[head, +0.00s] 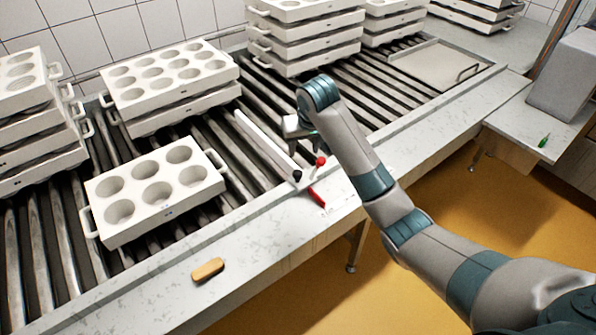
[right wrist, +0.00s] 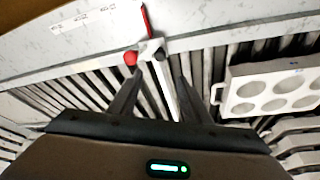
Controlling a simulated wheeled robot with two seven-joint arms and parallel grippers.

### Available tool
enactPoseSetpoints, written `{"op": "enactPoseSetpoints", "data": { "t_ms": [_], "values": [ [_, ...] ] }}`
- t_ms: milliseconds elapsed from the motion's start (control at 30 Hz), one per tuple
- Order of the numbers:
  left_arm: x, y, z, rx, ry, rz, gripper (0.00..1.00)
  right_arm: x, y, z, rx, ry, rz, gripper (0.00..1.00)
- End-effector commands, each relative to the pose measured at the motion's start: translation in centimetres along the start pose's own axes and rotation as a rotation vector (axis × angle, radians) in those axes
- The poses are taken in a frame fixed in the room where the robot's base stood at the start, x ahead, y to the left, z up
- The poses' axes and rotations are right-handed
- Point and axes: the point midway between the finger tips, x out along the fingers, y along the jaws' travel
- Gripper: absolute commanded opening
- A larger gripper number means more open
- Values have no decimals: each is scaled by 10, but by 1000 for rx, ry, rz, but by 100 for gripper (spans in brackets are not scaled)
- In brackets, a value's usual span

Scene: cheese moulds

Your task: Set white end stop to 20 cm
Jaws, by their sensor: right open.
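The white end stop (head: 264,147) is a pale bar lying across the rollers. At its near end are a black knob (head: 297,176), a red ball (head: 320,161) and a red pointer (head: 317,197) over the ledge. My right gripper (head: 298,128) is above the bar, partly hidden by its own wrist. In the right wrist view its open fingers (right wrist: 159,82) stand on either side of the white bar (right wrist: 167,92), with the red ball (right wrist: 130,58) just beyond. I cannot tell whether they touch anything. The scale reading is not legible. My left gripper is not in view.
A six-hole mould (head: 156,190) lies on the rollers left of the stop. Mould stacks (head: 170,85) stand behind. A tan block (head: 208,270) lies on the front ledge (head: 262,235). Small labels (right wrist: 80,18) mark the ledge in the right wrist view.

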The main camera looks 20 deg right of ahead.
Motion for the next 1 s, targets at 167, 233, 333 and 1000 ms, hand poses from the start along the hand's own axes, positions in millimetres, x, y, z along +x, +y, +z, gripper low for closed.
{"op": "enactPoseSetpoints", "data": {
  "t_ms": [167,233,333,1000],
  "values": [
    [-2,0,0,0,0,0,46,6,0,0,0,-2,0,44],
    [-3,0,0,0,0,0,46,10,0,0,0,-2,0,44],
    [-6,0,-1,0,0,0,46,21,0,0,0,-3,1,44],
    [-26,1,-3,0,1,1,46,127,0,0,0,-4,1,44]
  ]
}}
